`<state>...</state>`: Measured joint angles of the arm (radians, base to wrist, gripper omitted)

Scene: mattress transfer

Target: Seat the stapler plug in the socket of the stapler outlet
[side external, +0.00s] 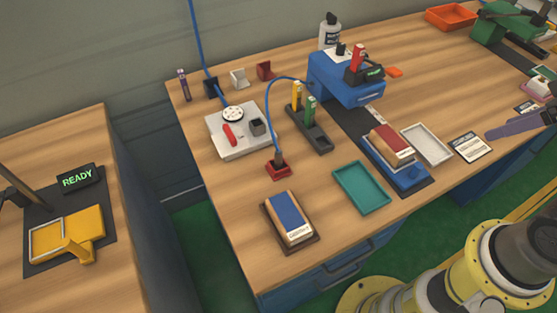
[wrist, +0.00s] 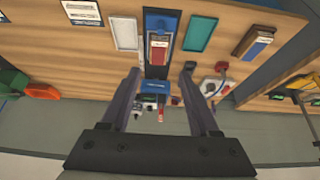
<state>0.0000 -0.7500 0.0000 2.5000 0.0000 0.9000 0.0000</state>
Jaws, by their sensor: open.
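The stapler plug (side external: 279,159) is dark and stands upright in a small red holder (side external: 278,171). A blue cord runs from it to the blue stapler (side external: 345,79). The stapler outlet (side external: 220,146) is a pale grey box with a round white socket (side external: 232,114), a red switch and a dark block on top. The socket's face shows dark holes. My gripper (wrist: 162,68) is open and empty, well away from the plug. One finger shows at the right edge of the side view. In the wrist view, the red holder (wrist: 222,66) is small and the plug is unclear.
A dark rack (side external: 309,130) with yellow and green items stands right of the outlet. A teal tray (side external: 361,187), a blue-topped block (side external: 288,218) and a red-topped block (side external: 391,145) lie nearer the front. Another blue cable drops behind the outlet. Bare wood surrounds the red holder.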

